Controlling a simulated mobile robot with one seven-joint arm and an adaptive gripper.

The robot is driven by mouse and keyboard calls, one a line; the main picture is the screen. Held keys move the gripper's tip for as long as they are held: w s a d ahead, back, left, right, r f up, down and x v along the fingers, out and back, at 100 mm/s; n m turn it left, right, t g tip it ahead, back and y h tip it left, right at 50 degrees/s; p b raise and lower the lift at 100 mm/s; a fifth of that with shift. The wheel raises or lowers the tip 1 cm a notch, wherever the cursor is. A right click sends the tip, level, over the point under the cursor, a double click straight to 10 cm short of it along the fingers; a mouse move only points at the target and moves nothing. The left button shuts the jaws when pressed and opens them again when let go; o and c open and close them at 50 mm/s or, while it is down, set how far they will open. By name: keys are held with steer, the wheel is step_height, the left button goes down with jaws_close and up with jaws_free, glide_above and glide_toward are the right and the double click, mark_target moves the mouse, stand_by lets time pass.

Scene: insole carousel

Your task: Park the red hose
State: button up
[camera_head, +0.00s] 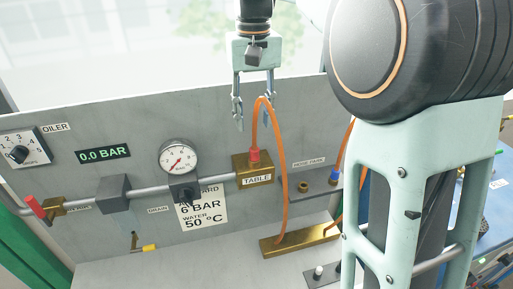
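The red hose (281,165) is an orange hose with a red end fitting (254,155). That fitting stands upright on the brass block labelled TABLE (256,177). The hose arches up from it and runs down to a brass bar (297,241). My gripper (253,106) is above the block, pointing down, with its two fingers apart and nothing held. The top of the hose arch overlaps the right fingertip in this view; I cannot tell whether they touch. The plate labelled HOSE PARK (292,201) is to the right, with a brass fitting (303,187) on it.
A blue fitting (334,178) with a second orange hose (346,147) is at the hose park. A pressure gauge (178,157), pipe and red-handled valve (35,206) line the panel on the left. My arm hides much of the right side.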

mark_target(254, 141)
steer(key=shift+f, duration=0.1)
step_height(254, 141, down, 9)
steer(key=b, duration=0.7)
steer(key=shift+p, duration=0.35)
stand_by(1.2)
steer(key=shift+c, duration=0.3)
jaws_close()
steer(key=shift+r, duration=0.2)
steer(key=shift+r+p, duration=2.95)
steer(key=shift+p, duration=0.1)
